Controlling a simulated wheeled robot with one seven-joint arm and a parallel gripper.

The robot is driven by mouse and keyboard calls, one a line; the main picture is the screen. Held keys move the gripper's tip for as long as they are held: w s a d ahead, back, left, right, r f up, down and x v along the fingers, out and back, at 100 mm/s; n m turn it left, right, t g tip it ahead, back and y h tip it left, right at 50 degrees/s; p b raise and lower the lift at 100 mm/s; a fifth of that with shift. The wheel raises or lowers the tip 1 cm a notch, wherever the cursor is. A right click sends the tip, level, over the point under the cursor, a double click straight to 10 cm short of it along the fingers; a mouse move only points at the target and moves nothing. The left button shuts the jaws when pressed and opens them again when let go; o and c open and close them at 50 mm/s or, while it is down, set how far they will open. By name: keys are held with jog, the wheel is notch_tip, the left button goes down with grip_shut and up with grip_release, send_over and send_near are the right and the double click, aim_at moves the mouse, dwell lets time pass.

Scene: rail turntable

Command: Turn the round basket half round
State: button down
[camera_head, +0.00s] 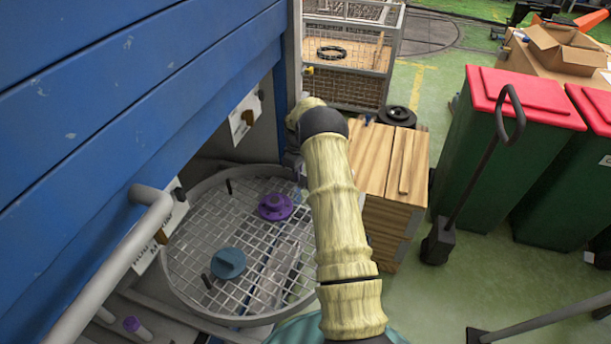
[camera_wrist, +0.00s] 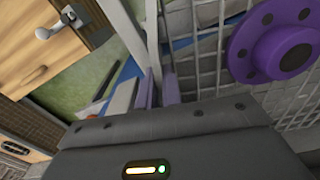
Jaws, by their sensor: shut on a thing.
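The round basket (camera_head: 176,275) is a grey wire-mesh turntable with a raised metal rim, partly under the blue cabinet. A purple flanged part (camera_head: 275,207) lies on its mesh toward the far right, and a blue round part (camera_head: 228,263) lies nearer the front. My gripper (camera_wrist: 160,90) is shut on the basket's rim, with a finger on each side of the rim wall. The purple part (camera_wrist: 281,42) shows just right of the fingers in the wrist view. In the head view my arm hides part of the basket's right side, and the grip is not clearly visible.
The blue cabinet (camera_head: 110,100) overhangs the basket at left, with a grey bar handle (camera_head: 110,270) in front. A wooden cabinet (camera_head: 395,180) stands close at right. Green bins with red lids (camera_head: 500,150) stand farther right.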

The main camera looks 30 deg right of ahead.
jog(key=shift+w+a+n, duration=0.5)
jog(key=shift+w+a, duration=0.1)
jog(key=shift+w, duration=0.3)
jog(key=c, duration=1.6)
grip_release()
jog(key=shift+o, duration=0.2)
jog(key=shift+r, duration=0.1)
notch_tip(320, 180, up, 12)
jog(key=b, duration=0.2)
